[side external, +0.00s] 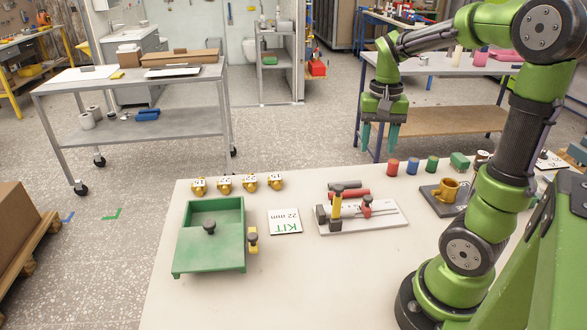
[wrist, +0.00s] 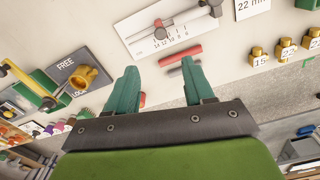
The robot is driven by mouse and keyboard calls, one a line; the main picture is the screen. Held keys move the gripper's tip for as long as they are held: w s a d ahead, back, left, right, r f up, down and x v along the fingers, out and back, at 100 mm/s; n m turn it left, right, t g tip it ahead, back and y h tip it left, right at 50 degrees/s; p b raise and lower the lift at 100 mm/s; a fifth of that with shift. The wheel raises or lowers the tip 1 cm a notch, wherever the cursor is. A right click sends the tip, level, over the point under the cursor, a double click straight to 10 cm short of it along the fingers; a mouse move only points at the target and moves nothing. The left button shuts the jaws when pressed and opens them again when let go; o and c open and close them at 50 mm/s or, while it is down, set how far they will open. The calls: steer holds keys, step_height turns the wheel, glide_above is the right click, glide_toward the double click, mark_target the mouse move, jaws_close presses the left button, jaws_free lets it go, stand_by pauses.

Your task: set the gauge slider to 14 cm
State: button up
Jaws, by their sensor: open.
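The gauge is a white board (side external: 385,220) on the bench, with a red slider (side external: 367,204) and a yellow upright piece beside dark blocks at its left end. In the wrist view, the gauge board (wrist: 138,45) carries a printed scale with 14, 12, 10, 8 and 6. The dark slider knob (wrist: 160,33) stands close to the 14 end of these numbers; its exact reading is too small to tell. My gripper (side external: 378,145) is open and empty, high above the bench behind the gauge. Its two green fingers (wrist: 158,66) are apart and touch nothing.
A red bar (side external: 350,194) and a grey bar (side external: 345,185) lie just behind the gauge. A KIT 22 mm card (side external: 284,222) and a green box (side external: 210,240) are to the left. A yellow mug-like piece (side external: 446,191) on a dark plate and several coloured cylinders are to the right.

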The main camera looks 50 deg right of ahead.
mark_target(368, 198)
step_height(368, 198, down, 14)
steer(key=shift+f, duration=0.2)
jaws_close()
stand_by(0.5)
